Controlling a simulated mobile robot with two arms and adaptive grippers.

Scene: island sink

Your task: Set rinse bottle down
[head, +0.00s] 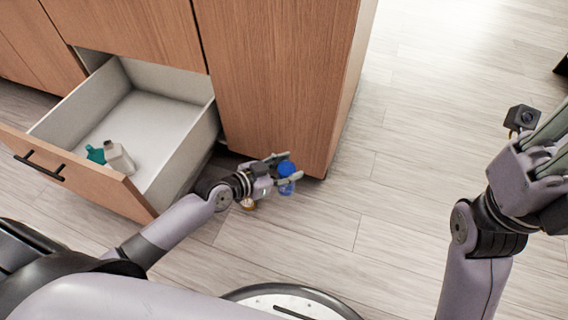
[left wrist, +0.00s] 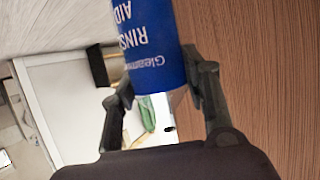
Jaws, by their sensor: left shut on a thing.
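The blue rinse bottle (head: 288,170) is in my left gripper (head: 280,171), in the head view beside the lower corner of the wooden cabinet. In the left wrist view the bottle (left wrist: 155,45) fills the gap between the two fingers; its white "RINSE AID" lettering is upside down. The gripper is shut on it and appears to hold it above the floor. My right gripper (head: 545,150) is at the right edge, away from the bottle; its fingers are partly cut off by the frame.
An open drawer (head: 205,140) at left holds a grey-white bottle (head: 118,157) and a teal item (head: 96,154). The wooden cabinet (head: 275,75) stands behind my left gripper. The plank floor (head: 430,130) to the right is clear.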

